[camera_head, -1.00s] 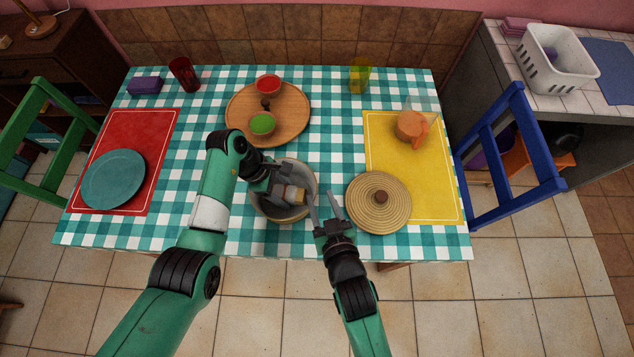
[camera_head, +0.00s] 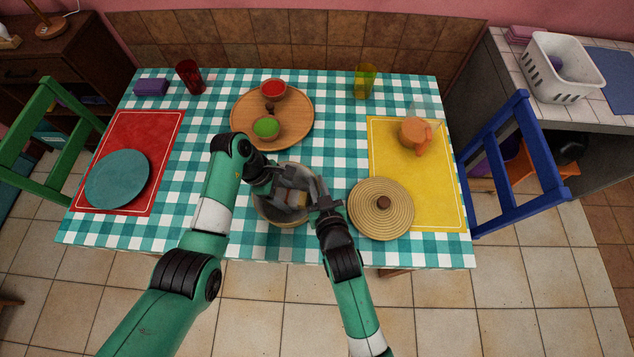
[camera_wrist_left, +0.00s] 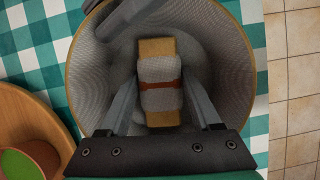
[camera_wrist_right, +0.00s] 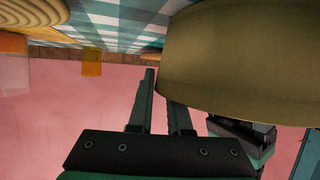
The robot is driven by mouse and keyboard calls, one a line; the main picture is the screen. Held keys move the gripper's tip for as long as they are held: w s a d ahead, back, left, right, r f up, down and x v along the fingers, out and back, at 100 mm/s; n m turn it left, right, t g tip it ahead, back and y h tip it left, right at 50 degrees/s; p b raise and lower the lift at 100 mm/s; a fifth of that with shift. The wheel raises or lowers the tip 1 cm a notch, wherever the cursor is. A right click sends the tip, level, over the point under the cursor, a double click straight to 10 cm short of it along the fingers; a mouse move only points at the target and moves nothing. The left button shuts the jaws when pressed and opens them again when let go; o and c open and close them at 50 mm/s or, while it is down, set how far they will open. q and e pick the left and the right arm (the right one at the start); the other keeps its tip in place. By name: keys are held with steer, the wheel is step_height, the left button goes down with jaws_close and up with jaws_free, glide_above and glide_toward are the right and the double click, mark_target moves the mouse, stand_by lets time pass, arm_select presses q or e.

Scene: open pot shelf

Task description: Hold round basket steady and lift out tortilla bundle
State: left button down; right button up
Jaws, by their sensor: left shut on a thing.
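The round basket (camera_head: 265,213) stands on the checked cloth at the table's front middle. The tortilla bundle, (camera_wrist_left: 160,68) a pale wrapped block with a reddish-brown band, lies inside it. My left gripper (camera_head: 291,198) reaches down into the basket and is shut on the bundle, one finger on each side. My right gripper (camera_head: 314,188) is at the basket's right side, its fingers apart. In the right wrist view the basket's wall (camera_wrist_right: 235,60) is beside the fingers, and one fingertip meets its edge. I cannot tell whether they touch.
A woven lid (camera_head: 375,220) with a brown knob lies right of the basket, near my right arm. A wooden tray (camera_head: 298,115) with red and green bowls is behind. An orange jug (camera_head: 413,132) stands on the yellow mat (camera_head: 440,195). A teal plate (camera_head: 117,180) is far left.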

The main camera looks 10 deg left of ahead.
jaws_close()
stand_by(2.0)
arm_select(q)
steer(key=shift+r, duration=4.7)
arm_select(e)
steer(key=shift+f, duration=0.1)
steer(key=o, duration=1.4)
jaws_free()
